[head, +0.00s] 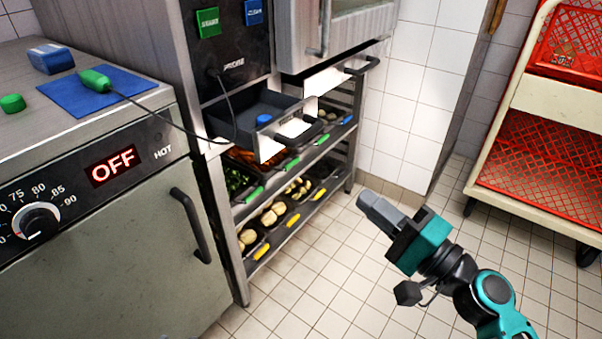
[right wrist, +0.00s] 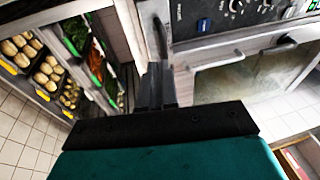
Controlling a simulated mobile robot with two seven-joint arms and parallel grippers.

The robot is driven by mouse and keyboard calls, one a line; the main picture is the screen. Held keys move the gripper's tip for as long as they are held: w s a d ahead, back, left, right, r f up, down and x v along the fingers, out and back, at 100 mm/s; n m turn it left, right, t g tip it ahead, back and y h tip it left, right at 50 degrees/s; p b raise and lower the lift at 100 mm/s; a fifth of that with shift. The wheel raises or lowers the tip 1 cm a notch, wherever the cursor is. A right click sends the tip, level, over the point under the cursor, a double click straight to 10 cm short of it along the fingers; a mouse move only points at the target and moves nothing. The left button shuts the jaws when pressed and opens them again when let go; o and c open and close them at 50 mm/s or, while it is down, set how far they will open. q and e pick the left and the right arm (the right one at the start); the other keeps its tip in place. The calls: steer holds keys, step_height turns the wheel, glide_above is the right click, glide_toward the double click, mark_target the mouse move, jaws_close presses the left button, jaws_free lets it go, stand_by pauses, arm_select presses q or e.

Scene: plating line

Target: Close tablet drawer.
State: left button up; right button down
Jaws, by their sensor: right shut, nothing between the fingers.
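The tablet drawer (head: 245,128) is a dark box with a pale front (head: 268,148), pulled out below the oven's control panel in the head view. A blue round tablet (head: 264,120) shows at it. My right gripper (head: 372,209) is shut and empty, out over the floor to the right of the drawer and apart from it. Its closed fingers (right wrist: 157,86) also show in the right wrist view, where I cannot make out the drawer for certain. My left gripper is not in view.
A rack (head: 351,160) of food trays stands under the oven. A second pale-fronted drawer (head: 325,82) with a dark handle juts out behind. A counter unit (head: 110,220) reading OFF stands left. A red-crated trolley (head: 530,192) stands right. Tiled floor between is clear.

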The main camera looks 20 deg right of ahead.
steer(key=p, duration=0.4)
glide_toward(299, 145)
steer(key=x, duration=0.6)
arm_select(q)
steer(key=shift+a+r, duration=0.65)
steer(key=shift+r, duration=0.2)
arm_select(e)
steer(key=shift+w+a, duration=0.2)
steer(key=shift+w, duration=0.2)
